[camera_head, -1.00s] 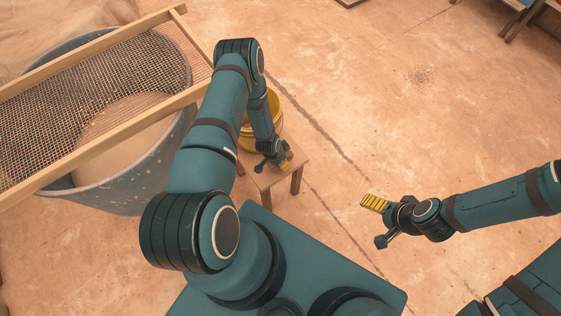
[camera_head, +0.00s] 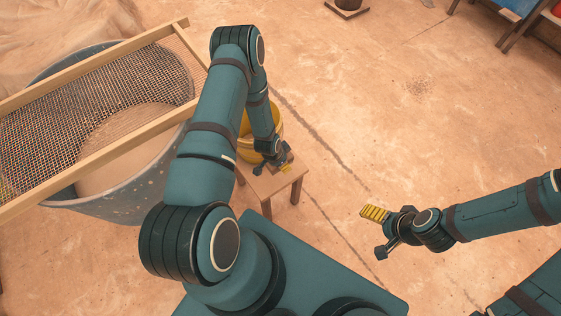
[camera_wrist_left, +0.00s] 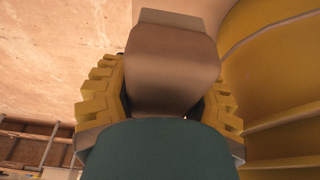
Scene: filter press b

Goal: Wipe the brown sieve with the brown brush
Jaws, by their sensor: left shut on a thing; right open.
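The brown sieve (camera_head: 75,108) is a light wooden frame with dark mesh, lying tilted across the rim of a big grey tub at left. My left gripper (camera_head: 283,166) is beside the yellow bucket, at the small wooden stool. In the left wrist view its yellow ridged fingers are shut on the brown brush (camera_wrist_left: 172,75), whose smooth brown body fills the gap between them. In the head view the brush is too small and covered to make out clearly. My right gripper (camera_head: 374,213) is open and empty over bare floor at right.
The grey tub (camera_head: 125,205) holds sandy material. The yellow bucket (camera_head: 275,122) stands by the stool (camera_head: 283,186) and shows large in the left wrist view (camera_wrist_left: 290,85). A blue-topped table (camera_head: 515,8) is at top right. Open floor lies at the centre and right.

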